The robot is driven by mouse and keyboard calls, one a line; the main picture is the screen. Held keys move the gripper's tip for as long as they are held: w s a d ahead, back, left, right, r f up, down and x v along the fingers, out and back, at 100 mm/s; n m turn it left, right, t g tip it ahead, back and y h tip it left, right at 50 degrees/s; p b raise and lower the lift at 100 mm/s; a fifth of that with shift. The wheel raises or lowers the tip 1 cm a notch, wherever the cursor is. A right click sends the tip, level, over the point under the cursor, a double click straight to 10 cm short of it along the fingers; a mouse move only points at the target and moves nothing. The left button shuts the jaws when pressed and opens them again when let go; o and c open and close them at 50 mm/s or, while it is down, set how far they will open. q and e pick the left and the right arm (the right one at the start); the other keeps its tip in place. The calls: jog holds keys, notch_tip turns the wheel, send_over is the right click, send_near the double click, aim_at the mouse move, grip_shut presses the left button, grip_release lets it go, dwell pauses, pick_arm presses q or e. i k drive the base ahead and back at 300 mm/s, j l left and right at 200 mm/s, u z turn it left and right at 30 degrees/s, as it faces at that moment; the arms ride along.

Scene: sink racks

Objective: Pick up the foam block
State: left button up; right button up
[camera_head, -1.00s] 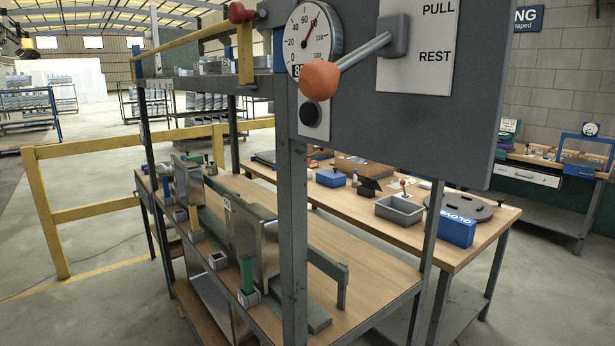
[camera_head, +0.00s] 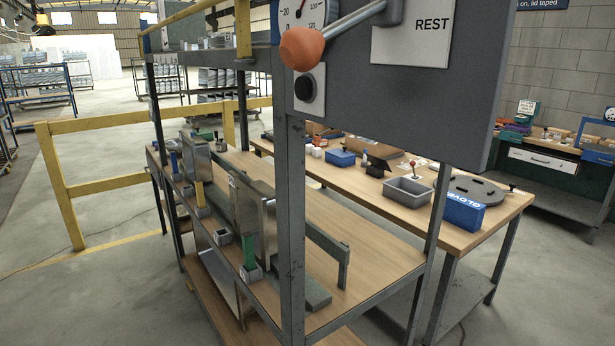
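Neither of my grippers shows in the head view. I cannot say for certain which thing is the foam block. A green block (camera_head: 248,249) stands upright in a small grey holder at the front edge of the near wooden bench (camera_head: 375,262). A yellow block (camera_head: 199,194) and a blue block (camera_head: 174,163) stand in similar holders farther along that edge. A long grey-green slab (camera_head: 308,289) lies flat on the bench, partly hidden by the grey post.
A grey panel with a gauge and an orange-knobbed lever (camera_head: 307,48) hangs close in front, above a steel post (camera_head: 291,220). A second bench behind holds a grey tray (camera_head: 408,191) and a blue glove box (camera_head: 463,212).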

aim_at(316, 152)
jog(key=i+l+z, duration=0.35)
jog(key=l+z, duration=0.15)
jog(key=l, duration=0.25)
jog(key=i+l+z, duration=1.05)
jog(key=i+z, duration=0.3)
jog(key=i, duration=3.6)
jog(key=i+j+u, duration=0.2)
jog(key=i+u, duration=0.65)
jog(key=i+l+u, duration=0.1)
jog(key=i+u, duration=0.3)
jog(key=i+l+u, duration=0.3)
jog(key=i+u, duration=0.15)
jog(key=i+j+u, duration=0.2)
jog(key=i+u, duration=0.2)
jog(key=i, duration=0.3)
jog(key=i+u, duration=0.35)
jog(key=i, duration=0.35)
jog(key=i+l+u, duration=0.25)
jog(key=i+u, duration=0.15)
jog(key=i, duration=0.3)
jog(key=i+u, duration=0.1)
jog(key=i, duration=0.85)
jog(key=i+l+u, duration=0.1)
jog(key=i, duration=0.85)
